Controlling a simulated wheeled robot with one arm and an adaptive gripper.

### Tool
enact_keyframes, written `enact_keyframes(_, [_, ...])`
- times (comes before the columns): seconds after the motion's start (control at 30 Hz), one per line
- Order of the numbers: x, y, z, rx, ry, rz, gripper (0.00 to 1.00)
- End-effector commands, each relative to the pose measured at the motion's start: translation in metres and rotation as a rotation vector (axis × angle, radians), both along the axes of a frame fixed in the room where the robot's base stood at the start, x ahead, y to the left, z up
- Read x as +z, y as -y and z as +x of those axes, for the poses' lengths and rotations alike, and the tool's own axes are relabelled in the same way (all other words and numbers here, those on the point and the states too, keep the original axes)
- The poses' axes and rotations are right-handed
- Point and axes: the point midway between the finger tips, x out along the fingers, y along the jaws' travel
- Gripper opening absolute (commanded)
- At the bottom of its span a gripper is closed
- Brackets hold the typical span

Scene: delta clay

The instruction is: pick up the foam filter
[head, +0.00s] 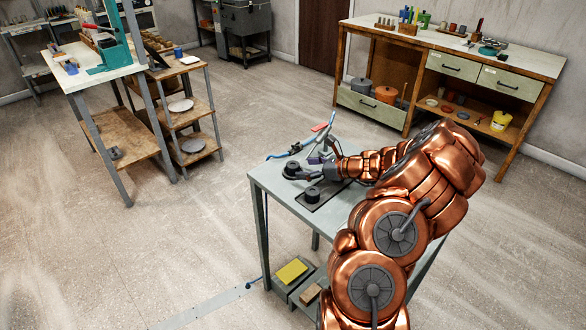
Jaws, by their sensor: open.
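My gripper (318,166) is at the end of my copper arm, low over the small grey-green table. It is open, but its fingertips are small and hard to make out. A dark round object (291,169) is just left of the gripper; I cannot tell whether they touch. A short dark cylinder (312,195) stands on a dark mat (328,201), nearer the camera. I cannot tell for certain which object is the foam filter. A yellow block (291,271) lies on the table's lower level. My arm hides the table's right part.
A thin upright part and a red piece (319,127) rise behind the gripper, with a blue cord (284,155) at the table's back edge. A shelved bench (170,111) stands left, a drawer workbench (463,56) back right. The floor (200,238) at left is mostly clear.

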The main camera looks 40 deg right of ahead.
Motion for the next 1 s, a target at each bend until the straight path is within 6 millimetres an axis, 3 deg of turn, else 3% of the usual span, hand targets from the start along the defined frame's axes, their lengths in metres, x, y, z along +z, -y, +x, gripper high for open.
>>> enact_keyframes(0.4, [-0.012,-0.015,0.043,0.004,-0.001,0.003,0.75])
enact_keyframes(0.77, [-0.015,-0.017,0.049,0.003,0.000,-0.001,0.75])
enact_keyframes(1.0, [-0.015,-0.017,0.049,0.002,0.000,0.000,0.50])
